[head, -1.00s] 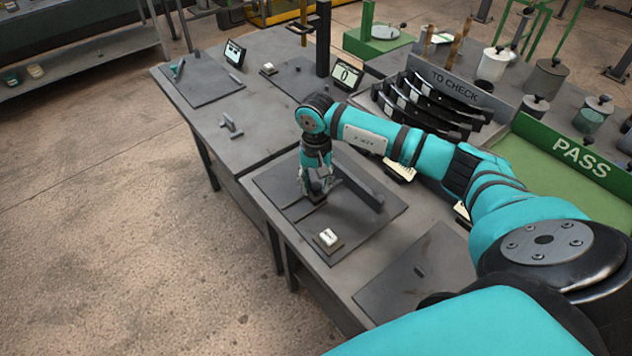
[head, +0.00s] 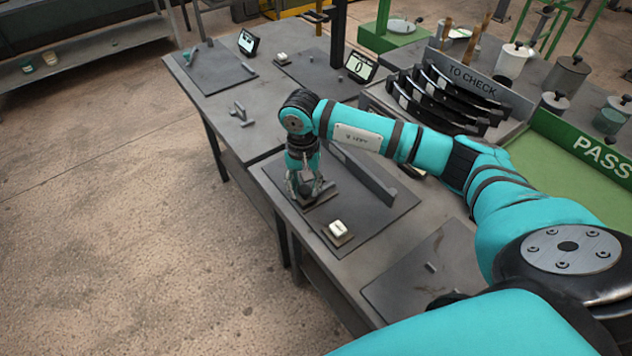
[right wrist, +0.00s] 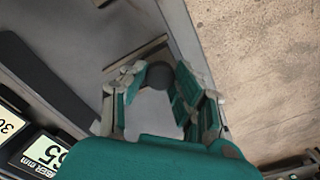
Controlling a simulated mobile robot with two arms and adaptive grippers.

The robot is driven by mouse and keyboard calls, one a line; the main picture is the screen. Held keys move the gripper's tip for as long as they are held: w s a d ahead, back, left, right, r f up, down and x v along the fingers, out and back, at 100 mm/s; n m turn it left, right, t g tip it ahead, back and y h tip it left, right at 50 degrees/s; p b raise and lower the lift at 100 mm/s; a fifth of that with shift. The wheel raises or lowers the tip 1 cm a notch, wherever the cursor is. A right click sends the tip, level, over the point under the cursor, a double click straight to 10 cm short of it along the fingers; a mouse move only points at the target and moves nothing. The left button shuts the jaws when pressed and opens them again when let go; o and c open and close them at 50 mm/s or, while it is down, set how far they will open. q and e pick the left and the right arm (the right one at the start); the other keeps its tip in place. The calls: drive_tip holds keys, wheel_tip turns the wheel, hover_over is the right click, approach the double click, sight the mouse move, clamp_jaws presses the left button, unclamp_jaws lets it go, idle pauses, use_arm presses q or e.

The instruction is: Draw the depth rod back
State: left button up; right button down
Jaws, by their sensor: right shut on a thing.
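In the head view my right gripper (head: 306,192) points down at the near left edge of a dark grey plate (head: 385,205) on the bench. A thin bar (right wrist: 137,52) lies just beyond the fingertips. My left gripper is not in view.
A long dark rail (head: 362,178) stands on the plate behind the gripper. A small block with a white top (head: 338,230) sits nearer. Displays (right wrist: 45,154) show in the wrist view. The TO CHECK rack (head: 440,95) and green PASS tray (head: 570,165) are to the right.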

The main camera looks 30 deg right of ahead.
drive_tip(key=shift+a, duration=0.2)
drive_tip(key=c, duration=1.4)
unclamp_jaws()
drive_tip(key=shift+c, duration=0.2)
drive_tip(key=o, duration=0.5)
drive_tip(key=shift+a, duration=0.2)
drive_tip(key=shift+c, duration=0.2)
drive_tip(key=shift+d, duration=0.1)
wheel_tip(320, 180, up, 12)
